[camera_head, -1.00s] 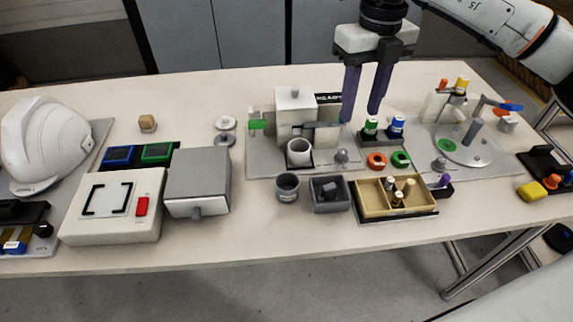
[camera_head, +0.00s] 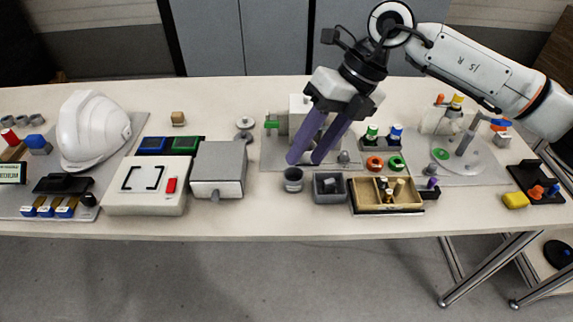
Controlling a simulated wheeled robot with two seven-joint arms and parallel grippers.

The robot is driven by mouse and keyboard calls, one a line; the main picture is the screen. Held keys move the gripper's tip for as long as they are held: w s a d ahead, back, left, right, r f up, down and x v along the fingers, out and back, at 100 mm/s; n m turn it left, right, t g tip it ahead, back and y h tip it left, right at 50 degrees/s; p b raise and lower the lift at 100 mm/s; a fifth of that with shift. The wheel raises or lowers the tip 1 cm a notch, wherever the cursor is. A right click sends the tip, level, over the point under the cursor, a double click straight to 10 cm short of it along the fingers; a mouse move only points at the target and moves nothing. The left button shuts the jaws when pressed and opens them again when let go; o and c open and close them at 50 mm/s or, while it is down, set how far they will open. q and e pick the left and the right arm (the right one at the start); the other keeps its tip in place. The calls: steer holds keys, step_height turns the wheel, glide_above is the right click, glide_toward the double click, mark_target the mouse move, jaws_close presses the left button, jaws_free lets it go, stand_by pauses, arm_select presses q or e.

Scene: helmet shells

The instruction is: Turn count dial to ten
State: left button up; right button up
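No dial marked with numbers can be read at this size, so I cannot tell for certain which part is the count dial. A small grey round knob (camera_head: 343,157) sits on the grey plate by the white and grey block device (camera_head: 299,108). My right gripper (camera_head: 305,158) has two purple fingers, apart and tilted down to the left, in front of that device. Its fingertips are left of the knob, around the pale cup's place, and hide most of the cup. I see nothing clearly held. My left gripper is not in view.
A dark grey cup (camera_head: 293,180), a grey bin (camera_head: 329,197) and a tan divided tray (camera_head: 376,204) stand in front. A grey box (camera_head: 218,166) and a white helmet (camera_head: 92,130) are at left. A round turntable plate (camera_head: 475,160) is at right. The front table strip is clear.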

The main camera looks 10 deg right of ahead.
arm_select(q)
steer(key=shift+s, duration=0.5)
arm_select(e)
steer(key=shift+s+a+r+n+y, duration=0.1)
steer(key=shift+s+a+y, duration=0.25)
steer(key=shift+a, duration=0.6)
steer(key=shift+s+a+n+y, duration=0.1)
steer(key=shift+s+a+y, duration=0.3)
steer(key=shift+a, duration=0.5)
steer(key=shift+s+a+r+n+y, duration=0.1)
steer(key=shift+s+a+y, duration=0.25)
steer(key=shift+a, duration=0.6)
